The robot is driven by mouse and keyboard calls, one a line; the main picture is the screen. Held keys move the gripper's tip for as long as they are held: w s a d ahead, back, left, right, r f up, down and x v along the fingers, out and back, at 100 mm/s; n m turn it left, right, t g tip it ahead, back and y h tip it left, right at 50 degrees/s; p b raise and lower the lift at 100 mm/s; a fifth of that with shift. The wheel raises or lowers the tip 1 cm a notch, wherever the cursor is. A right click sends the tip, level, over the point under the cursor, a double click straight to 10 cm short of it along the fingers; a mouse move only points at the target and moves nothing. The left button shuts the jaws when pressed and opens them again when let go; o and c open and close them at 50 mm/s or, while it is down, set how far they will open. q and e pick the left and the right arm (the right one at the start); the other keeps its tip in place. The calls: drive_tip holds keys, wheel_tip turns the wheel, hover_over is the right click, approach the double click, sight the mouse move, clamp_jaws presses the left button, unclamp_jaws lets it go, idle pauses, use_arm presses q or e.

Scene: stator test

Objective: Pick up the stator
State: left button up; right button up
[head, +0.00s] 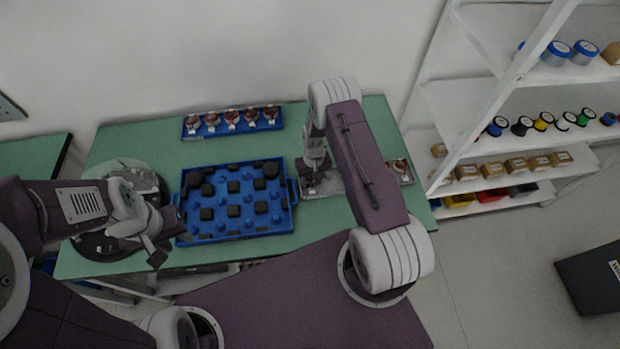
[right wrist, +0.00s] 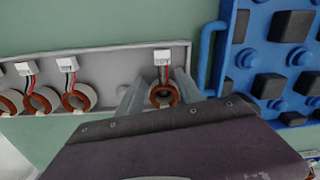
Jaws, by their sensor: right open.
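A stator (right wrist: 163,95), a copper-coloured ring with wires and a white connector, sits at the right end of a grey tray (right wrist: 112,65) in the right wrist view. My right gripper (right wrist: 158,92) is open, with one finger on each side of this stator. I cannot tell if the fingers touch it. Several more stators (right wrist: 42,99) lie further left in the same tray. In the head view my right gripper (head: 312,178) is over the left end of the grey tray (head: 335,185), hiding the stator there. My left gripper (head: 160,242) hangs near the round dark fixture; its opening is unclear.
A blue tray with black and blue pegs (head: 262,227) stands left of the grey tray, close to my right gripper. A blue rack with several stators (head: 232,128) is behind it. A round fixture (head: 95,245) is at the left. White shelves (head: 470,105) stand at the right.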

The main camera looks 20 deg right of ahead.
clamp_jaws()
